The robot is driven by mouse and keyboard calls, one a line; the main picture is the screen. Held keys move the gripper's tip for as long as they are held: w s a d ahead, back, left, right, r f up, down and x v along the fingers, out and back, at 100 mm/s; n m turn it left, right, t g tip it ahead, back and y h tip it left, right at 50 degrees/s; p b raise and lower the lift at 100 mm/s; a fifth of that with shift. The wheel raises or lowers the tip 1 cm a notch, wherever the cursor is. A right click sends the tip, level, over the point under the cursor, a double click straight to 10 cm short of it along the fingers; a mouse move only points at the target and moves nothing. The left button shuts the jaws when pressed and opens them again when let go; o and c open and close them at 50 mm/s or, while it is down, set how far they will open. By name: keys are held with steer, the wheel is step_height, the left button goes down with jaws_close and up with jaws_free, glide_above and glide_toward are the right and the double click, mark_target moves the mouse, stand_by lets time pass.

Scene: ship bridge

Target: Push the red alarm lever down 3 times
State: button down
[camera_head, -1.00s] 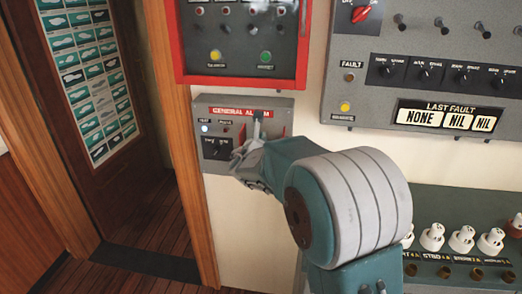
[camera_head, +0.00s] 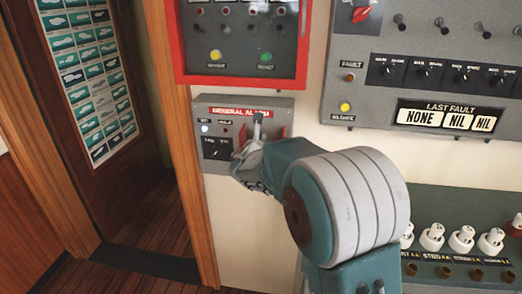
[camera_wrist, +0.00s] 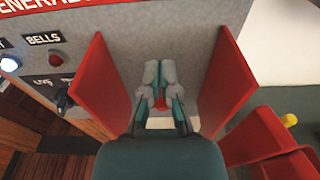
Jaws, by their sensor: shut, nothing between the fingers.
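The grey general alarm box (camera_head: 225,102) is on the wall, with a red label strip along its top. In the wrist view, two red side plates, left (camera_wrist: 95,85) and right (camera_wrist: 226,80), stand out from its face. My gripper (camera_wrist: 159,76) is between these plates, shut and empty, its fingertips near the panel. A small red patch (camera_wrist: 160,104) shows between the fingers; it may be part of the red alarm lever. The rest of the lever is hidden or unclear. In the head view, my gripper (camera_head: 252,152) is at the box's right half, partly covered by my arm.
A red-framed panel (camera_head: 240,77) hangs just above the alarm box. A large grey fault panel (camera_head: 350,100) is to the right, above a console with several white knobs (camera_head: 432,238). A wooden door frame (camera_head: 187,150) stands close on the left.

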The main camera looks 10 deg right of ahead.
steer(key=shift+f, duration=2.25)
steer(key=shift+r, duration=2.5)
steer(key=v, duration=0.9)
steer(key=shift+s+f, duration=0.1)
